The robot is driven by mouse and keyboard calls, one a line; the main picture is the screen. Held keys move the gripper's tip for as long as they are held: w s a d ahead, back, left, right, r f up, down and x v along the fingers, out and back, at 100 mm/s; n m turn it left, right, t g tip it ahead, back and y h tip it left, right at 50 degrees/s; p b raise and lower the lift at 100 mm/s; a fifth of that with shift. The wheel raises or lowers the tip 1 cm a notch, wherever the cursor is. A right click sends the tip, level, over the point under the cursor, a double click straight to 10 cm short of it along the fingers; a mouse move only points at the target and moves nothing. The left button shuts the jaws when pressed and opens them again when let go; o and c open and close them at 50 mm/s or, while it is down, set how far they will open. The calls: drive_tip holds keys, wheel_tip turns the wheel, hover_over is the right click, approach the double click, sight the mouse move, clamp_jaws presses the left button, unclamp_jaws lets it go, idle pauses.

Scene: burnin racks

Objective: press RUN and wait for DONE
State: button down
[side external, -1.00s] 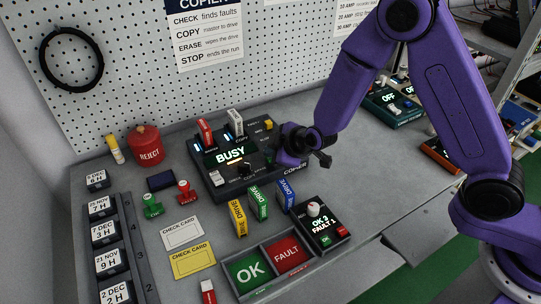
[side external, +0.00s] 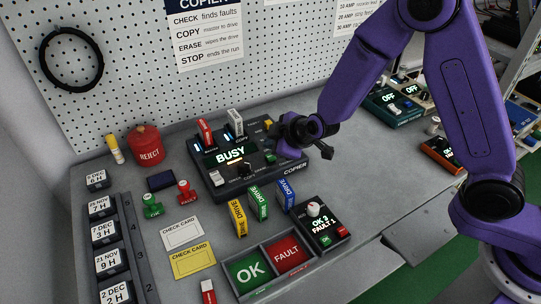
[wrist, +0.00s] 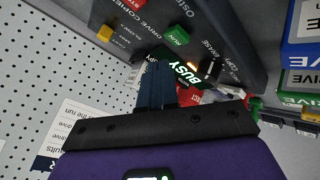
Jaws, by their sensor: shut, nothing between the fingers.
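The dark copier (side external: 225,183) stands on the bench and its display (side external: 231,154) reads BUSY. The display also shows in the wrist view (wrist: 183,73). In the wrist view a green button (wrist: 175,36), which appears to be marked RUN, lies just beyond my fingertips, with a gap between. My gripper (side external: 287,132) is above the right end of the copier, shut and empty. In the wrist view its fingers (wrist: 157,70) are together. The gripper hides part of the copier's right side in the side view.
Two drives, red (side external: 204,131) and white (side external: 235,122), stand in the copier. Several drives, including a yellow one (side external: 237,218), stand in front. The OK tray (side external: 249,270), a counter box (side external: 322,227) and a red REJECT bin (side external: 146,146) are around. The pegboard rises behind.

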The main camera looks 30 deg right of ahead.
sight(272, 163)
drive_tip(key=shift+r, duration=2)
drive_tip(key=s+d+r+n+g+y, duration=0.1)
drive_tip(key=s+r+g, duration=0.15)
drive_tip(key=s, duration=0.55)
drive_tip(key=s+d+r+g+y, duration=0.1)
drive_tip(key=s+g, duration=0.2)
drive_tip(key=s, duration=0.5)
drive_tip(key=s+d+r+g+h, duration=0.3)
drive_tip(key=s+d, duration=1.3)
drive_tip(key=s, duration=0.3)
drive_tip(key=shift+d, duration=0.15)
idle(2.3)
